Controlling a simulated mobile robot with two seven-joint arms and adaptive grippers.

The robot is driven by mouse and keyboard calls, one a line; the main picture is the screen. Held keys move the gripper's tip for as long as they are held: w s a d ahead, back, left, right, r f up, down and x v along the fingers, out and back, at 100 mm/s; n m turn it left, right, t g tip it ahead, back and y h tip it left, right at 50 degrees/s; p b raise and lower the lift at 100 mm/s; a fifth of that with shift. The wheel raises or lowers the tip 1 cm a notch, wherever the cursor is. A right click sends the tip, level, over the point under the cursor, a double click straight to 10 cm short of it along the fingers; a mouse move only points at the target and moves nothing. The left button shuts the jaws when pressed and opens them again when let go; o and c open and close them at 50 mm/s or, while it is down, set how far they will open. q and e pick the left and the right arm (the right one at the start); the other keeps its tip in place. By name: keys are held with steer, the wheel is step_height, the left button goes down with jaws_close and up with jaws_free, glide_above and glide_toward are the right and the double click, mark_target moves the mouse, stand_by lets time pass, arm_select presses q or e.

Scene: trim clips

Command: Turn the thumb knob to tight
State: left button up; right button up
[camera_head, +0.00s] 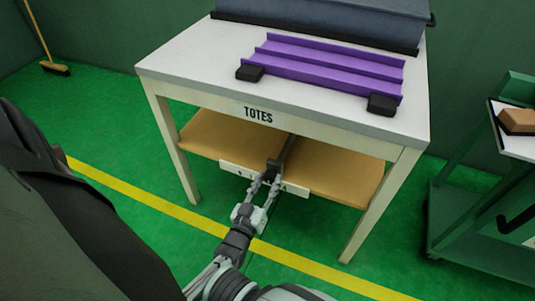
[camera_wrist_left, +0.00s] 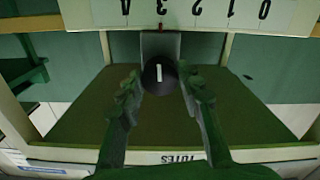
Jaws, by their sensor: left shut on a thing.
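The thumb knob (camera_wrist_left: 151,82) is a round black knob with a white line on its face, the line upright in the left wrist view. It sits on a grey block (camera_wrist_left: 173,46) under the table, beside a white strip (camera_wrist_left: 110,15) printed with several digits. In the head view the gripper (camera_head: 266,181) partly hides the knob. My right gripper is not in view.
The white table (camera_head: 180,63) labelled TOTES stands over the brown shelf (camera_head: 335,172), its legs on both sides of my arm. A purple ridged piece (camera_head: 330,63) with black end blocks lies on top. A green cart (camera_head: 480,215) stands at right.

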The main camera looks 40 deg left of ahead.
arm_select(q)
steer(key=shift+m, duration=0.4)
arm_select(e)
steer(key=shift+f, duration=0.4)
arm_select(q)
steer(key=o, duration=1.2)
steer(key=shift+c, duration=0.2)
step_height(320, 180, up, 10)
